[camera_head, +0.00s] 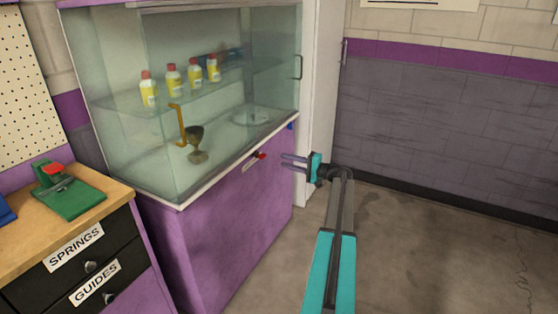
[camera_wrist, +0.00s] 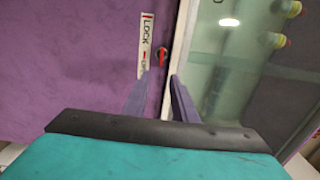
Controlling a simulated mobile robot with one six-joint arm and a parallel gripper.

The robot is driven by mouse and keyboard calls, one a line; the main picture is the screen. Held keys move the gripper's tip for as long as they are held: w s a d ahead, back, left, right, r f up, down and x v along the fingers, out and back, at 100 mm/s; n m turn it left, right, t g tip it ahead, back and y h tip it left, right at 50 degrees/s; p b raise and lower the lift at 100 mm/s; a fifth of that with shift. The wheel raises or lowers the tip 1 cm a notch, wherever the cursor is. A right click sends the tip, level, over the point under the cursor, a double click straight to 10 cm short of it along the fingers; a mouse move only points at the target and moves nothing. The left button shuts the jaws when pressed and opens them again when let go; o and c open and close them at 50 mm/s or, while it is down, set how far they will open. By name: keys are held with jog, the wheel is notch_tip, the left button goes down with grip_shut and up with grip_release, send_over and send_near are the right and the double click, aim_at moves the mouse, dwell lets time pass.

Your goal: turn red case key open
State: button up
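The red key (camera_head: 262,156) sits on the purple front of the glass display case, just below the white lower frame. In the wrist view the red key (camera_wrist: 160,56) is beside a white label (camera_wrist: 145,45) with "LOCK" and part of "OPEN" on it. My gripper (camera_head: 283,162) is just right of the key in the head view, its fingers pointing toward it. In the wrist view my gripper (camera_wrist: 160,80) is open, with the key ahead of and between the fingertips. The fingers do not appear to touch the key.
The glass case (camera_head: 200,100) holds several yellow bottles and a dark goblet (camera_head: 196,143). A wooden-topped drawer unit (camera_head: 60,215) with a green tool stands at left. A door handle (camera_head: 298,67) is on the case's right side. Floor at right is clear.

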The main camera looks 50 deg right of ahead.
jog(key=shift+v, duration=2.6)
